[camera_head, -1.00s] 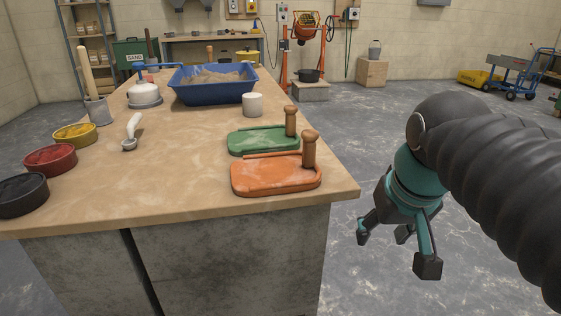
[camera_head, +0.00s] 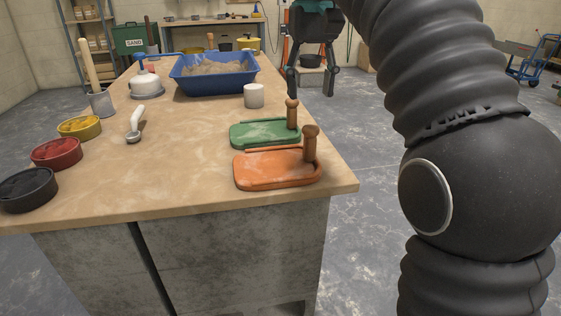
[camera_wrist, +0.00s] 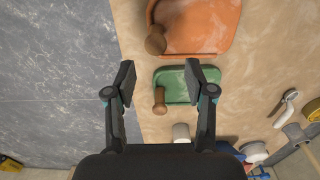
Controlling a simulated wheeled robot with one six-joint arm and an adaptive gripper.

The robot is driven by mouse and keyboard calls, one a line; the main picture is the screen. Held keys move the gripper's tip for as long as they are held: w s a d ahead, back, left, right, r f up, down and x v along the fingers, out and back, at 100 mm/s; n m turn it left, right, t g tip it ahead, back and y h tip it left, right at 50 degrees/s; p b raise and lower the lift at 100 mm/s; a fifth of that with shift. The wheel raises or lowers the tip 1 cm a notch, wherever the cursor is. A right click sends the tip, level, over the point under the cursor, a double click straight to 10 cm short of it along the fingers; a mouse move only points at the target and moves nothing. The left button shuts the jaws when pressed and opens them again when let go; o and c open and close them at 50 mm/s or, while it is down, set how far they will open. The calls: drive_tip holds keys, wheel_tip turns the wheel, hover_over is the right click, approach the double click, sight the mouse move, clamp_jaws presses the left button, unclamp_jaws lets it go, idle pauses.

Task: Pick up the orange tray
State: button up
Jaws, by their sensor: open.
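The orange tray (camera_head: 268,172) lies flat near the front right corner of the workbench. It has a raised rim and an upright wooden knob handle (camera_head: 311,143) at its right end. In the wrist view the orange tray (camera_wrist: 200,28) is at the top, its handle (camera_wrist: 155,41) at its lower left. My gripper (camera_wrist: 160,82) is open and empty, with its fingertips apart. It points down and appears above the bench edge and the green tray (camera_wrist: 188,84). In the head view my gripper (camera_head: 310,85) hangs in the air beyond the bench's right side.
The green tray (camera_head: 264,134) with its own wooden handle lies just behind the orange one.

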sight(309, 127)
wheel_tip(309, 127, down, 8)
drive_tip(key=b, duration=0.2)
drive_tip(key=shift+b, duration=0.3)
drive_tip(key=f, duration=0.2)
drive_tip(key=f+b, duration=0.1)
drive_tip(key=f, duration=0.1)
drive_tip(key=shift+w+d, duration=0.25)
drive_tip(key=shift+w, duration=0.05)
drive_tip(key=shift+f, duration=0.65)
drive_tip(key=shift+c, duration=0.2)
clamp_jaws()
